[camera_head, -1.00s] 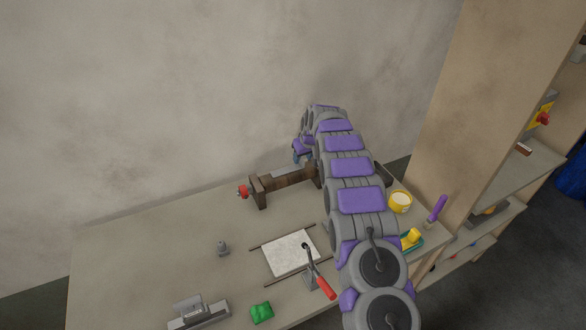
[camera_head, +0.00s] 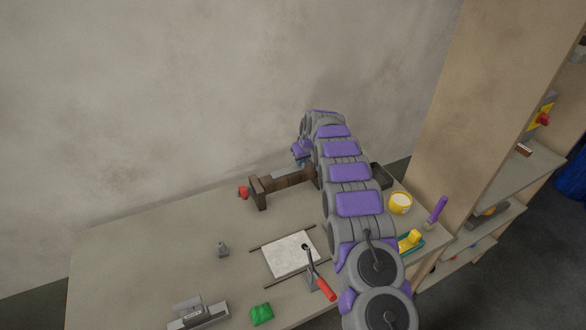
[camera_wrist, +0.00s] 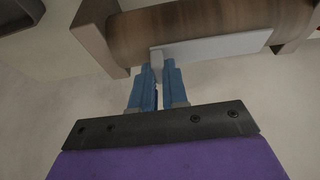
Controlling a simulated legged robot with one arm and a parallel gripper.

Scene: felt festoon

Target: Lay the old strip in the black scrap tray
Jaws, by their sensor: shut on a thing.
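The old strip (camera_wrist: 218,46) is a flat pale grey bar lying along a brown roller (camera_wrist: 190,27) in the wrist view. A small tab hangs at its left end. My gripper (camera_wrist: 158,74) has its two blue fingers shut on that tab, close beside the roller. In the head view the strip (camera_head: 287,173) shows as a grey sliver at the roller, and the gripper is mostly hidden by my arm. The black scrap tray (camera_head: 381,176) stands right of my arm, partly covered by it.
The roller sits in a brown wooden stand (camera_head: 260,196) with a red knob (camera_head: 243,192). A white sheet (camera_head: 288,254), a red-handled lever (camera_head: 322,283), a green lump (camera_head: 262,313) and a yellow pot (camera_head: 400,202) are on the bench.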

